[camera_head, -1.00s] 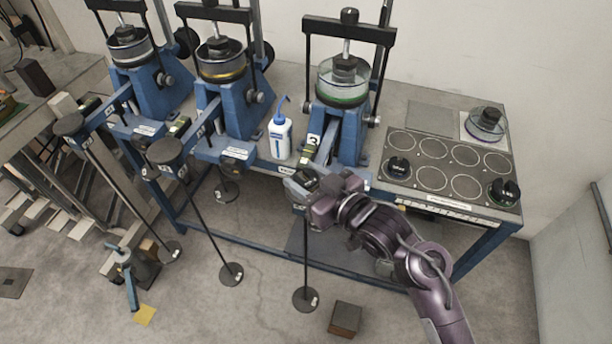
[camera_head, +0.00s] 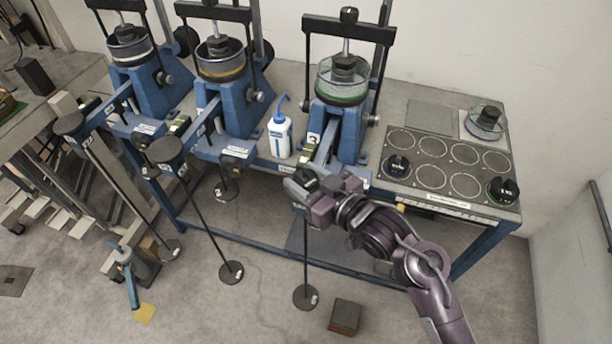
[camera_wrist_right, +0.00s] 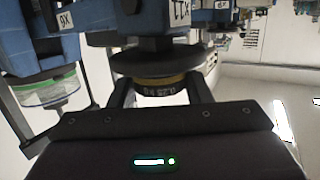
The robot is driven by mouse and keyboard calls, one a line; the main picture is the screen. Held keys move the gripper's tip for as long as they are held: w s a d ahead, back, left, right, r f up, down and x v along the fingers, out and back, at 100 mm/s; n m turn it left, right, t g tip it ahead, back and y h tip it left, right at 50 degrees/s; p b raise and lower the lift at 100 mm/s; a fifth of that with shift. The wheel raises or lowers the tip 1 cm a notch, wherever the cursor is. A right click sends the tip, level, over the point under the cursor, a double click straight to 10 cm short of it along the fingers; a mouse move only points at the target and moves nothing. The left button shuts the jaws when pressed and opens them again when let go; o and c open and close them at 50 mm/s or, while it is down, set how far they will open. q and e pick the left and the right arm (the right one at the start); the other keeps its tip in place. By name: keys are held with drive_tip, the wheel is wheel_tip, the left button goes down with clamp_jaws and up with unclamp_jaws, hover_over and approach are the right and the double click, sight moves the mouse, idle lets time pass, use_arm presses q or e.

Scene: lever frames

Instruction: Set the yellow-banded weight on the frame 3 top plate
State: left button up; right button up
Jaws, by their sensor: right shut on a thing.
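The yellow-banded weight (camera_wrist_right: 160,86) is between the two fingers of my right gripper (camera_wrist_right: 160,95) in the right wrist view. Its marking reads upside down there. It lies against or very close to a dark round plate (camera_wrist_right: 155,62); I cannot tell whether they touch. In the head view my right gripper (camera_head: 312,190) is shut at the front end of frame 3 (camera_head: 340,130), near its numbered lever. The gripper largely hides the weight and the top plate there. A hanger rod (camera_head: 306,250) runs down to a low disc (camera_head: 306,297). My left gripper is not in view.
Two similar blue frames stand to the left, with round lever plates (camera_head: 164,151) in front. A white bottle (camera_head: 280,137) stands beside frame 3. A tray (camera_head: 448,160) at right holds a blue-banded weight (camera_head: 398,166) and a green-banded weight (camera_head: 503,190).

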drive_tip(key=o, duration=1.1)
drive_tip(key=shift+f, duration=0.1)
drive_tip(key=shift+c, duration=0.2)
drive_tip(key=shift+p+v, duration=0.55)
drive_tip(key=shift+v, duration=0.25)
drive_tip(key=shift+p+v, duration=1.4)
drive_tip(key=shift+v, duration=1.35)
